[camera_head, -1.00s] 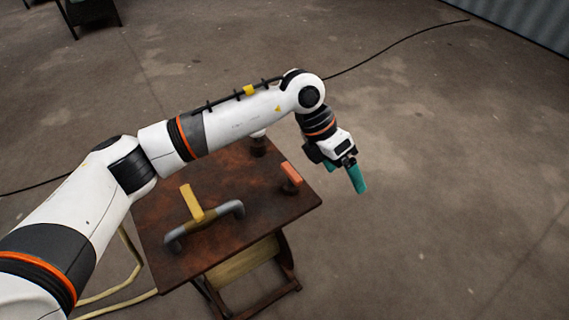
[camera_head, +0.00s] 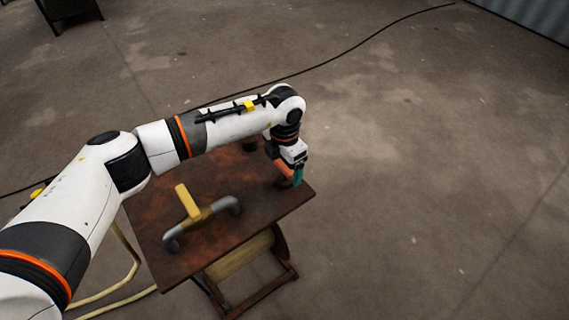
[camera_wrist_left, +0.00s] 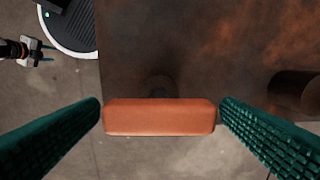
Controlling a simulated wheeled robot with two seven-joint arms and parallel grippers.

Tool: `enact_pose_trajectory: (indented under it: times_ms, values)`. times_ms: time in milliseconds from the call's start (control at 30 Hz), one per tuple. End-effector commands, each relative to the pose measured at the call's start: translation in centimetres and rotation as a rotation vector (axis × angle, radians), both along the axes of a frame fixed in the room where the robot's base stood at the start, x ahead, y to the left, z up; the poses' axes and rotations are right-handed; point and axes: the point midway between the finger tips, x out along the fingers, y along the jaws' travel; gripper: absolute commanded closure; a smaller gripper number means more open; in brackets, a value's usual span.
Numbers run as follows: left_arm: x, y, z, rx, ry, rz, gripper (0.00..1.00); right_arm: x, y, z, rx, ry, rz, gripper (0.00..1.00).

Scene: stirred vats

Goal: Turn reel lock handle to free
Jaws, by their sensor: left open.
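The orange bar handle (camera_head: 283,169), which I take for the reel lock handle, stands on a dark post near the right corner of the rusty table (camera_head: 200,250). My left gripper (camera_head: 298,178) is right at it and partly hides it. In the left wrist view the orange handle (camera_wrist_left: 160,117) lies crosswise between the two green fingers, one close by each end. The fingers are open; contact is not clear. My right gripper (camera_wrist_left: 48,52) shows small at the upper left of the wrist view, empty, its fingers apart.
A yellow lever (camera_head: 187,201) on a grey bent pipe (camera_head: 226,206) stands left of the handle on the table. A dark post (camera_wrist_left: 297,92) stands to the right in the wrist view. A pale drum (camera_head: 238,260) sits under the table. The floor to the right is clear.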

Motion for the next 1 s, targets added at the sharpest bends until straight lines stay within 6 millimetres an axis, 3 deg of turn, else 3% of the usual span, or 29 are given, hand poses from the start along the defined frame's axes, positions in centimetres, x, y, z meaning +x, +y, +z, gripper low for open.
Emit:
enact_pose_trajectory:
  times_ms: [133,433,700,1000]
  values:
    - [-0.05,-0.03,-1.02,-0.001,0.001,0.0,0.13,-0.03,0.0,0.17,0.0,0.0,0.0,0.59]
    - [-0.03,-0.04,-1.22,-0.001,-0.001,-0.001,0.13,-0.02,0.02,0.16,0.0,0.0,0.0,0.59]
    - [-0.04,-0.03,-1.2,-0.001,0.0,-0.001,0.57,-0.02,0.05,0.16,0.001,0.0,0.0,0.59]
    - [-0.03,-0.02,-1.25,-0.001,0.0,0.035,0.57,0.0,0.28,-0.11,0.003,0.0,-0.001,0.59]
